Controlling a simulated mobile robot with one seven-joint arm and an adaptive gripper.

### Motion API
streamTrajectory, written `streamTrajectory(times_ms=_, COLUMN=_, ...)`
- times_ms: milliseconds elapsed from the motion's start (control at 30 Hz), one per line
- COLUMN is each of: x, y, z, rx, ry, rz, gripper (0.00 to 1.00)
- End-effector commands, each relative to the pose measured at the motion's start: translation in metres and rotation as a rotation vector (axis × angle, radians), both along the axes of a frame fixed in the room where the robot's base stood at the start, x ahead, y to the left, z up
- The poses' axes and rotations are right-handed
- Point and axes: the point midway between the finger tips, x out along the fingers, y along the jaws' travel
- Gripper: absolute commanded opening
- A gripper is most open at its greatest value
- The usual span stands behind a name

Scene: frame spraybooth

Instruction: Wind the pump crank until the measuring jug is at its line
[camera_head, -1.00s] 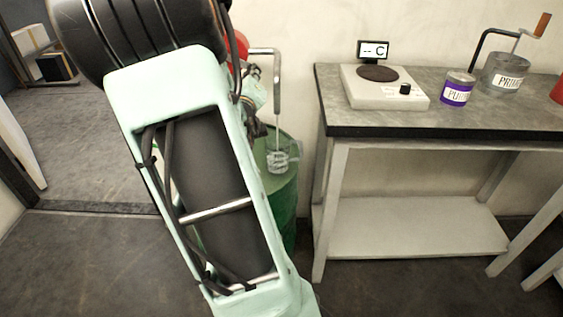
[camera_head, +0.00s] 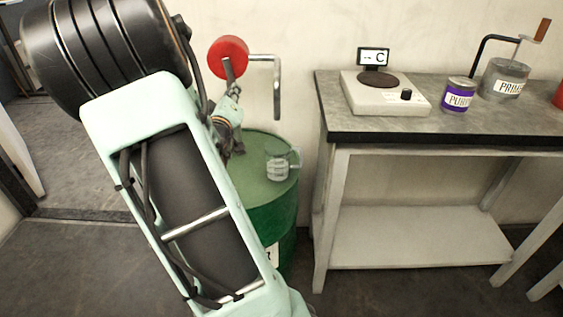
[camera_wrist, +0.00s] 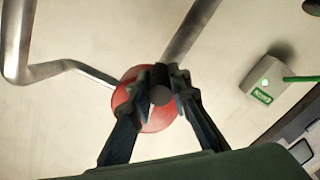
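The pump has a red round body (camera_head: 228,58) and a grey bent spout (camera_head: 277,88), above a green drum (camera_head: 262,190). The clear measuring jug (camera_head: 281,165) stands upright on the drum top below the spout. It holds some clear or greyish contents; its line is too small to make out. My gripper (camera_wrist: 163,80) has its fingers on both sides of the dark crank grip (camera_wrist: 160,92), seen end-on before the red pump body, and appears closed on it.
A grey-topped bench (camera_head: 440,134) stands right of the drum. It bears a scale-like device (camera_head: 385,94) with a small display, a purple-labelled tin (camera_head: 458,94) and a primer can with a crank (camera_head: 505,80). The wall is close behind the pump.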

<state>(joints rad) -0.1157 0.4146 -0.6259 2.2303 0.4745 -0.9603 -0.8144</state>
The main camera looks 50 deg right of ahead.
Motion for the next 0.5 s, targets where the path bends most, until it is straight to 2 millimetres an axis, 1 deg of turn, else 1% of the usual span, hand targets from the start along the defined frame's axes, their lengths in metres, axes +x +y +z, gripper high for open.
streamTrajectory(times_ms=33, x=0.0009, y=0.0012, z=-0.0006, rx=0.0, ry=0.002, rz=0.003, gripper=0.21)
streamTrajectory(times_ms=100, x=0.0007, y=0.001, z=-0.0006, rx=0.0, ry=0.002, rz=0.003, gripper=0.29)
streamTrajectory(times_ms=500, x=-0.0003, y=-0.0002, z=-0.0001, rx=0.001, ry=0.0, rz=0.001, gripper=0.29)
